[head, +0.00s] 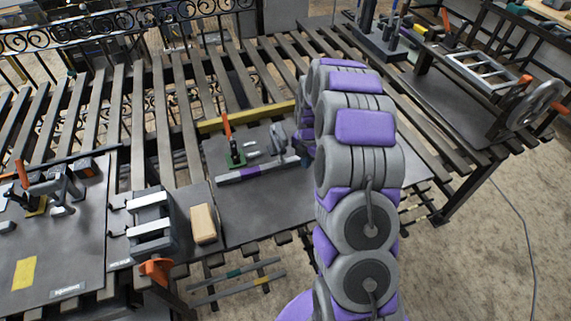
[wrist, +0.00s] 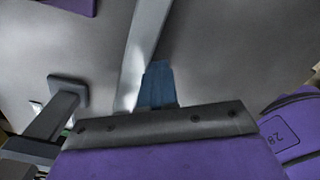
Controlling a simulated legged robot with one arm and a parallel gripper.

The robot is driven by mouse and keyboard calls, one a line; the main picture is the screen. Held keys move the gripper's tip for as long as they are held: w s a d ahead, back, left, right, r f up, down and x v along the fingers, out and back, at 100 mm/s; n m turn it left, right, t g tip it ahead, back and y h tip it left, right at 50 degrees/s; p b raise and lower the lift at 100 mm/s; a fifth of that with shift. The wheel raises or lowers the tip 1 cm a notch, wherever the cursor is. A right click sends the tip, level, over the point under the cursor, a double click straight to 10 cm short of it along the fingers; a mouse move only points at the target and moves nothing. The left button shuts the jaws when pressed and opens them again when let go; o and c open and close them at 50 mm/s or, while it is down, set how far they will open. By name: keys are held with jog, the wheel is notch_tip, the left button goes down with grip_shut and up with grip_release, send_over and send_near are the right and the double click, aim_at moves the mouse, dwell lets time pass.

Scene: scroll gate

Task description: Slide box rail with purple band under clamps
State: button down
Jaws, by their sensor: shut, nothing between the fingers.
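The light grey box rail (head: 228,177) with its purple band (head: 250,171) lies on a dark plate, in front of a green-based clamp (head: 236,155) with an upright orange handle. A second, grey clamp (head: 279,138) stands right of it, near the rail's right end. My gripper is mostly hidden behind my arm in the head view, near that end. In the wrist view my gripper (wrist: 158,78) is shut and empty, its blue fingertips beside a shiny grey bar (wrist: 146,35). I cannot tell whether they touch it. A grey clamp-like part (wrist: 66,92) shows at left.
A yellow bar (head: 246,117) lies behind the clamps. A wooden block (head: 203,223) and a grey two-bar fixture (head: 150,225) stand at left. A ladder-like frame with a handwheel (head: 537,101) stands at far right. The plate in front of the rail is clear.

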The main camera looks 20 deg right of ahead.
jog(key=shift+s, duration=1.25)
notch_tip(320, 180, up, 8)
jog(key=p, duration=0.4)
dwell(0.5)
